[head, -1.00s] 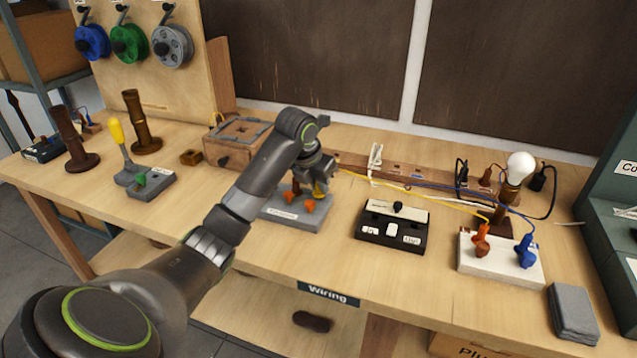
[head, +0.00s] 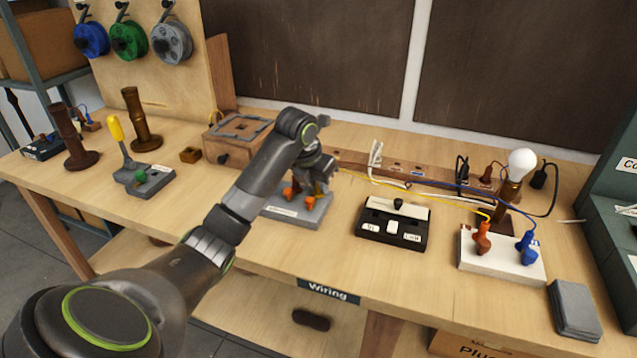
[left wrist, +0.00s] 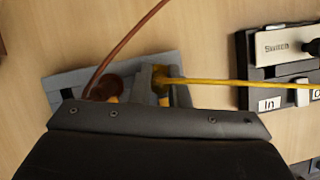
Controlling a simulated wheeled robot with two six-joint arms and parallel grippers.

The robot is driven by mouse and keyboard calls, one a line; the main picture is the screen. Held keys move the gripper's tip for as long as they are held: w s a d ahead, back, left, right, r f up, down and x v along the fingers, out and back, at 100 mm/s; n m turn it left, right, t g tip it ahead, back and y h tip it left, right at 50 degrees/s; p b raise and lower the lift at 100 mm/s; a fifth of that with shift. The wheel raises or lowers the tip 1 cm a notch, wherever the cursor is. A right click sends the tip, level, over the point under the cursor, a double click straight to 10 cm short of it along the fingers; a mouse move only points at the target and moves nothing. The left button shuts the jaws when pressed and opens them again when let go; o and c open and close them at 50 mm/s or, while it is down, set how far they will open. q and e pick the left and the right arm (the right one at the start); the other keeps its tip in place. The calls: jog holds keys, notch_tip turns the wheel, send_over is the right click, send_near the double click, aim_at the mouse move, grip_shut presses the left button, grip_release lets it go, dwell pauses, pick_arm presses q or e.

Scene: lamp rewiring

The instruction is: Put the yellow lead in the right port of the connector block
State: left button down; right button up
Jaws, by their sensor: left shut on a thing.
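My left gripper (head: 322,178) is over the grey connector block (head: 300,218). In the left wrist view its fingers are shut on the plug end of the yellow lead (left wrist: 161,78), at the block's right side. Whether the plug is seated in the port is hidden by the fingers. The yellow lead (head: 440,197) runs right from the gripper toward the lamp base. Two orange pieces (head: 311,203) show on the block under the gripper. A brown lead (left wrist: 128,39) with a brown plug is beside it on the block's left. My right gripper is out of view.
A black switch box (head: 393,242) stands right of the block. Farther right are a white block (head: 500,274) with orange and blue plugs and a lamp bulb (head: 521,162). A wooden box (head: 225,157) stands behind. The front table edge is clear.

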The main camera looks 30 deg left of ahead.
pick_arm(q)
jog(key=shift+f, duration=0.15)
jog(key=c, duration=1.3)
grip_release()
jog(key=p+v, duration=0.7)
jog(key=v, duration=1)
jog(key=shift+s+a+p, duration=0.1)
jog(key=shift+s+p, duration=0.05)
jog(key=shift+p, duration=0.2)
